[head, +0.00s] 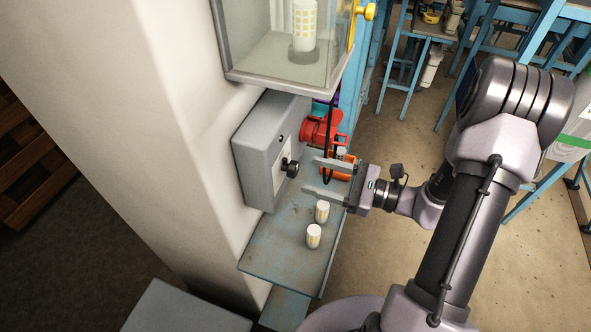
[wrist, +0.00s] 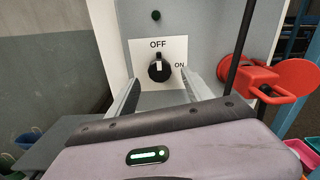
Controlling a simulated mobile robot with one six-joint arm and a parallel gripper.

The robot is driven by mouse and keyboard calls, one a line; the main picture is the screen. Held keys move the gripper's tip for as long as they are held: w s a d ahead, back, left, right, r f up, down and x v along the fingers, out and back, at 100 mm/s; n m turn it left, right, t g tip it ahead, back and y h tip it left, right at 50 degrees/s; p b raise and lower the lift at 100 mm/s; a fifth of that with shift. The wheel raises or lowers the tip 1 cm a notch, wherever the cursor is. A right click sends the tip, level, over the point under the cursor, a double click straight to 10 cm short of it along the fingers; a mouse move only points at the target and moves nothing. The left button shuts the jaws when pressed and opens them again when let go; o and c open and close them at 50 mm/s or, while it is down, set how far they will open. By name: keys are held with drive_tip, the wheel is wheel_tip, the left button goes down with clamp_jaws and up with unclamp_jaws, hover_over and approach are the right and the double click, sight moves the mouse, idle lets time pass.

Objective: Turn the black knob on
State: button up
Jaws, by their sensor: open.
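The black knob (head: 290,167) is on the front of a grey box (head: 262,150) fixed to the pale pillar. In the wrist view the knob (wrist: 159,68) sits on a white label marked OFF above it and ON to its right. Its white mark points up toward OFF. My gripper (head: 312,176) is open in front of the box, fingers pointing at the knob. In the wrist view its two fingers (wrist: 160,85) lie left and right below the knob, apart from it, with nothing between them.
A blue-grey shelf (head: 275,262) below the box bears two pale patterned cups (head: 322,211). A red object (head: 318,131) is beside the box, with an orange container (head: 338,166) near it. A glass-fronted cabinet (head: 262,60) hangs above. A thin black upright bar (wrist: 240,45) stands right of the knob.

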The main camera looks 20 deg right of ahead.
sight(297, 170)
drive_tip(key=x, duration=0.5)
drive_tip(key=shift+w+a, duration=0.2)
drive_tip(key=shift+a, duration=0.15)
drive_tip(key=shift+c, duration=0.3)
clamp_jaws()
